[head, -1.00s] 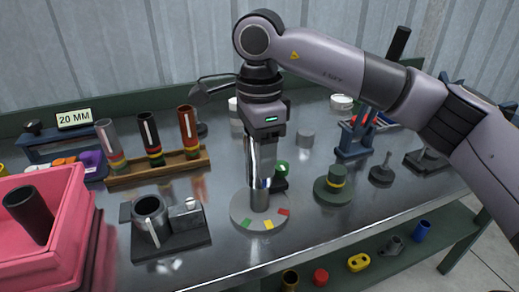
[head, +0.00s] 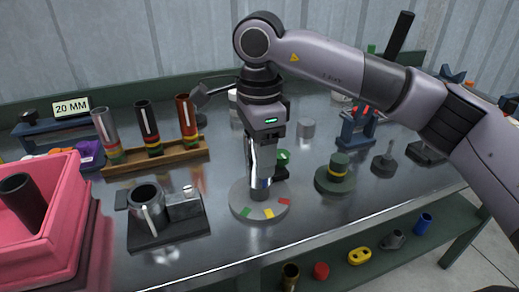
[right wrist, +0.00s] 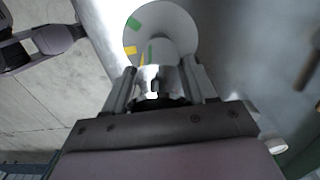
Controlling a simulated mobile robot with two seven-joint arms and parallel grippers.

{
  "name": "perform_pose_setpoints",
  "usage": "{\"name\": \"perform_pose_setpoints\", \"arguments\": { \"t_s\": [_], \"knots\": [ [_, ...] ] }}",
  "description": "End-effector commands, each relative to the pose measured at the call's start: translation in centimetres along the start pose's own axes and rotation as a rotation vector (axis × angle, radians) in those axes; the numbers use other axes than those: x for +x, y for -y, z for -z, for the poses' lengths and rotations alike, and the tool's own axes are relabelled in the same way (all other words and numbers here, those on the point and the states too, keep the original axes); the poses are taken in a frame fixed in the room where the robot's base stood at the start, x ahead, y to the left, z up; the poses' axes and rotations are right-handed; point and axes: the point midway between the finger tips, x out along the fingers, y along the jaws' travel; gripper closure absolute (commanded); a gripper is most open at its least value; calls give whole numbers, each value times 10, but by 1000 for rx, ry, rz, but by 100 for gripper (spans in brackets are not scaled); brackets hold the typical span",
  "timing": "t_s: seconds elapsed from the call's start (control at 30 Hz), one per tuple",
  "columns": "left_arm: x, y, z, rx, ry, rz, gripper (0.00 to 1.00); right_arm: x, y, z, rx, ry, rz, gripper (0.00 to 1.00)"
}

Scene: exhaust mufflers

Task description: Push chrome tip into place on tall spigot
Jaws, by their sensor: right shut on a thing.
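My right gripper (head: 263,150) points down at the round grey base and is shut on the chrome tip (head: 265,162), a shiny upright tube. The tip stands in line with the tall spigot (head: 259,192), a grey post on the base (head: 240,203) with green, yellow and red marks. The tip's lower end is at the spigot's upper part; the fingers partly hide how far it sits over it. In the right wrist view the chrome tip (right wrist: 157,76) is between the fingers, with the spigot (right wrist: 159,48) beyond it. My left gripper is not in view.
A green stepped stand (head: 336,178) and a small grey post (head: 384,160) stand to the right. A green-topped object is close behind the tip. A dark fixture (head: 168,235) and a wooden tube rack (head: 158,160) are left; a pink bin (head: 75,215) is far left.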

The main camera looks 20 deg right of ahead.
Motion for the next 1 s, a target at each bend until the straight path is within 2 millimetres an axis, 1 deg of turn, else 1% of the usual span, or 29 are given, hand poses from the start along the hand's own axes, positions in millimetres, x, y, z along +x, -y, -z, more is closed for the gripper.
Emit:
{"name": "perform_pose_setpoints", "arguments": {
  "t_s": [0.03, 0.7, 1.0],
  "knots": [
    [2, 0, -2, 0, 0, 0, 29, 4, 0, 0, 0, -2, -3, 71],
    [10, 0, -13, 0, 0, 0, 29, 25, -1, 0, -1, -1, -4, 71],
    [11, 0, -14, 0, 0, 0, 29, 26, -1, 0, -1, -1, -5, 71]
  ]
}}
